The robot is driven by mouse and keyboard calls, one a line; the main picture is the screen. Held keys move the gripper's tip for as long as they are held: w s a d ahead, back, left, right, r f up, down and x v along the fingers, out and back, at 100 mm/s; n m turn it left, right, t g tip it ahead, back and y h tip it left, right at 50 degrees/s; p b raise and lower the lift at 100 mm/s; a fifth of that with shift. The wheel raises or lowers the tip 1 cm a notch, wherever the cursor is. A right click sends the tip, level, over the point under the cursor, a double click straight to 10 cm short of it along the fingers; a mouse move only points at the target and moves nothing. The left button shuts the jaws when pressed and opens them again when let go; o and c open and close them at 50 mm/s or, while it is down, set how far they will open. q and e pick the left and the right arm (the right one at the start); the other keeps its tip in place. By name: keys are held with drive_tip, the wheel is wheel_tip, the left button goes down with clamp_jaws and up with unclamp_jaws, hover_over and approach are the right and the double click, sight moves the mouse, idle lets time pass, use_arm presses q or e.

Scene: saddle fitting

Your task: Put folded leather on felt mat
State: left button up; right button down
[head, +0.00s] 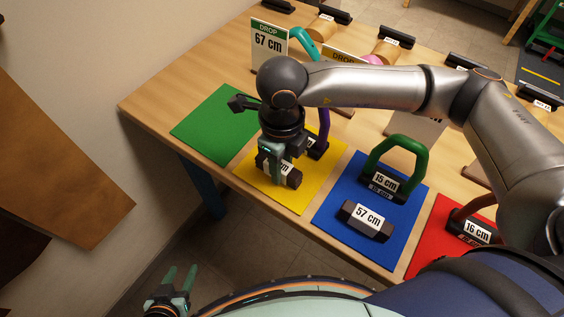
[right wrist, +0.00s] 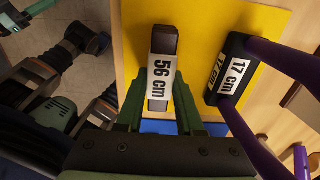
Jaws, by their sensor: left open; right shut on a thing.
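A dark brown folded leather piece (head: 291,179) with a white "56 cm" label is over the yellow felt mat (head: 300,197). It also shows in the right wrist view (right wrist: 163,42), lengthwise between the fingers. My right gripper (head: 273,160) points down and is shut on it; whether the leather touches the mat is hard to tell. A purple arch on a dark base labelled "17 cm" (right wrist: 233,70) stands beside it on the same yellow mat. My left gripper (head: 180,275) is open and empty, low at the left, away from the table.
A bare green mat (head: 208,128) lies left of the yellow one. The blue mat (head: 335,232) holds a green arch (head: 398,150) and a dark "57 cm" piece (head: 367,220). A red mat (head: 426,255) carries a "16 cm" item. A "DROP 67 cm" sign (head: 268,42) stands behind.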

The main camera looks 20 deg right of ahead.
drive_tip(key=shift+f+b, duration=0.2)
drive_tip(key=shift+b, duration=0.1)
drive_tip(key=c, duration=0.5)
unclamp_jaws()
drive_tip(key=shift+c, duration=0.2)
drive_tip(key=shift+r, duration=0.15)
wheel_tip(320, 180, up, 12)
drive_tip(key=shift+r, duration=0.1)
